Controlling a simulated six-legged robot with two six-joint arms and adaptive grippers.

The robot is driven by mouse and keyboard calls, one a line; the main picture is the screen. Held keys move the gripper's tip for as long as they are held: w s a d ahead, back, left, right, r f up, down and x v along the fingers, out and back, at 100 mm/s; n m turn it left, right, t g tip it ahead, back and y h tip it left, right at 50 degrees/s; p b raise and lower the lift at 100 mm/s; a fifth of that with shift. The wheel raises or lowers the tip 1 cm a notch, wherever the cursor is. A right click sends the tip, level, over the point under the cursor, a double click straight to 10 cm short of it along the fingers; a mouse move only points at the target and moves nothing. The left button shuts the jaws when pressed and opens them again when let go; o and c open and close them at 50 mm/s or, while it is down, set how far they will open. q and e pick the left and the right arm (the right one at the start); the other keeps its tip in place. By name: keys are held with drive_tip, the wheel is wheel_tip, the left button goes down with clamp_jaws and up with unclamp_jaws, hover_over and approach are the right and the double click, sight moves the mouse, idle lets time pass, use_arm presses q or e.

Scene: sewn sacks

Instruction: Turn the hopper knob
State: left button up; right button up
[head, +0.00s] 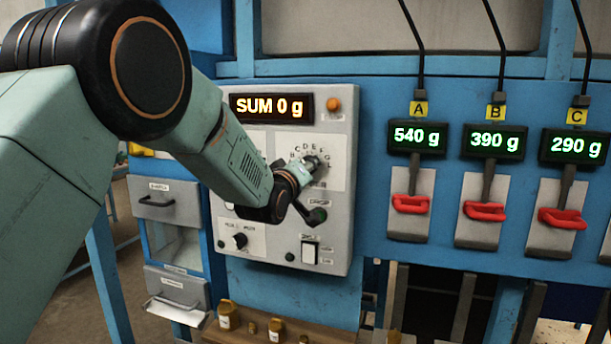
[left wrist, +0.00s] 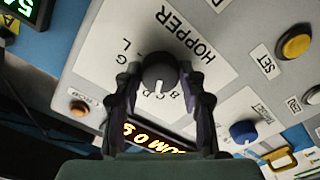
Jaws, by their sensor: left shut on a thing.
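The hopper knob (left wrist: 159,72) is a dark round knob with a white pointer mark, on a white plate lettered HOPPER. In the left wrist view its mark points down the picture, toward the letters on the sum display side. My left gripper (left wrist: 161,78) is shut on the knob, with one finger on each side of it. In the head view my left gripper (head: 315,164) is at the HOPPER plate (head: 335,150), and it and my wrist hide most of the knob and some letters. My right gripper is in neither view.
The grey panel (head: 341,235) has an orange SUM 0 g display (head: 272,107), an orange button (head: 333,104), a dark lever and a white switch (head: 309,253). Three red hooks hang under green displays reading 540, 390 and 290 g. Small jars (head: 228,316) stand on a shelf below.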

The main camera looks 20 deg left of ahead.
use_arm(q)
drive_tip(key=n, duration=0.4)
drive_tip(key=n+b, duration=0.1)
drive_tip(key=n, duration=0.2)
drive_tip(key=n+b, duration=0.1)
drive_tip(key=n, duration=0.3)
drive_tip(key=shift+r+n, duration=0.3)
idle(0.4)
drive_tip(key=o, duration=1.2)
drive_tip(key=shift+f, duration=0.1)
drive_tip(key=shift+c, duration=0.2)
drive_tip(key=shift+s, duration=0.1)
drive_tip(key=s, duration=1.2)
drive_tip(key=shift+a, duration=0.25)
drive_tip(key=shift+w, duration=0.1)
